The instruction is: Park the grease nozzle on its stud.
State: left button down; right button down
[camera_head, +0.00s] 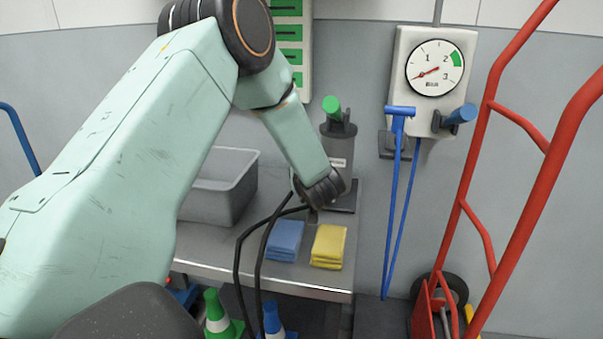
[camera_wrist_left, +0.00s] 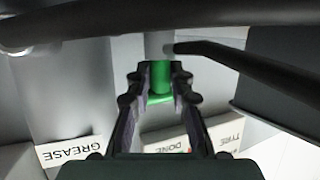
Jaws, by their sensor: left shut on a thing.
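My left gripper (camera_wrist_left: 160,72) is shut on a green part (camera_wrist_left: 160,82), which I take to be the grease nozzle. A pale grey cylindrical piece (camera_wrist_left: 159,44) lies beyond it in the wrist view; I cannot tell whether that is nozzle or stud. In the head view my left wrist hides the fingers and the held part. A grey pump-like stand (camera_head: 338,150) with a tilted green-topped piece (camera_head: 331,107) stands behind the wrist. I cannot tell where the stud is. My right gripper is not in view.
On the bench (camera_head: 270,275) are a grey bin (camera_head: 222,190), blue cloths (camera_head: 285,240) and yellow cloths (camera_head: 328,246). Black hoses (camera_head: 244,245) hang over its front.

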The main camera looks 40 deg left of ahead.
pick_arm(q)
jog(key=shift+f, duration=0.3)
jog(key=c, duration=1.5)
grip_release()
jog(key=shift+o, duration=0.2)
jog(key=shift+p+v, duration=0.85)
jog(key=shift+v, duration=0.65)
jog(key=shift+p+v, duration=1.35)
jog(key=shift+v, duration=1.2)
jog(key=shift+p+v, duration=0.65)
jog(key=shift+v, duration=0.8)
jog(key=shift+f, duration=0.1)
